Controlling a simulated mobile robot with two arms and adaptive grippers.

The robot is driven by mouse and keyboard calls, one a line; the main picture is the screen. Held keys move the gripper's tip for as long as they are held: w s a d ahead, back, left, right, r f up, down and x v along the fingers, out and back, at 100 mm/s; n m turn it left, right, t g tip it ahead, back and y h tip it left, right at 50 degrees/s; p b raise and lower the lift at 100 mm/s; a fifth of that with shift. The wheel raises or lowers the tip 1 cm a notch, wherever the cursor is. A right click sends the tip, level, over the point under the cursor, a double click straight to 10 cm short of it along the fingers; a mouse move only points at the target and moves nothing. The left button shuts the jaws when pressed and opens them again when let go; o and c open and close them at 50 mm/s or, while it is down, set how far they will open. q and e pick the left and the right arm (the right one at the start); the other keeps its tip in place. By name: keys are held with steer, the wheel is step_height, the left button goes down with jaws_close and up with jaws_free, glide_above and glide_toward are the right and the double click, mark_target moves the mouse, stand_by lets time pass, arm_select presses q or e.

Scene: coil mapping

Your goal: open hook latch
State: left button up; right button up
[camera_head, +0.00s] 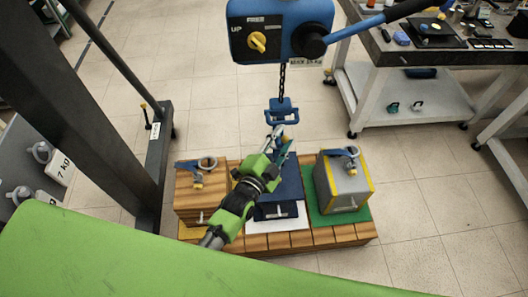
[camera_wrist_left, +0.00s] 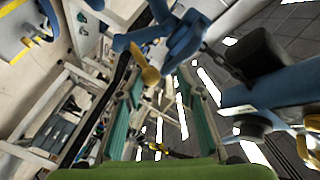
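The blue hook block (camera_head: 281,111) hangs on a chain (camera_head: 282,85) below the blue hoist (camera_head: 280,28). My left gripper (camera_head: 278,142) is just below it, above the dark blue box (camera_head: 280,188); the hook is partly hidden by the gripper. In the left wrist view the blue hook (camera_wrist_left: 185,38) is at the top, with a gold latch-like piece (camera_wrist_left: 148,72) beside it. The teal fingers of my left gripper (camera_wrist_left: 162,88) stand apart with nothing between them. The gold piece appears ahead of the gap; I cannot tell whether they touch. My right gripper is out of view.
A wooden box (camera_head: 200,205) and a grey-yellow box (camera_head: 343,187), both with ringed tops, flank the blue box on a wooden pallet (camera_head: 320,236). A workbench (camera_head: 430,58) stands at upper right. A dark post (camera_head: 85,115) is at left.

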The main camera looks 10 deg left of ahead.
arm_select(q)
steer(key=s+a+r+p, duration=0.2)
steer(key=s+p, duration=0.1)
steer(key=s, duration=0.3)
steer(key=s+a+r+p, duration=0.2)
steer(key=s+r+p, duration=0.1)
steer(key=s, duration=0.3)
steer(key=shift+s+a+r+p, duration=0.15)
steer(key=shift+r+p, duration=0.1)
steer(key=shift+p, duration=0.4)
stand_by(0.3)
stand_by(0.4)
steer(key=v, duration=1.1)
steer(key=shift+s, duration=0.45)
steer(key=shift+a+r, duration=0.1)
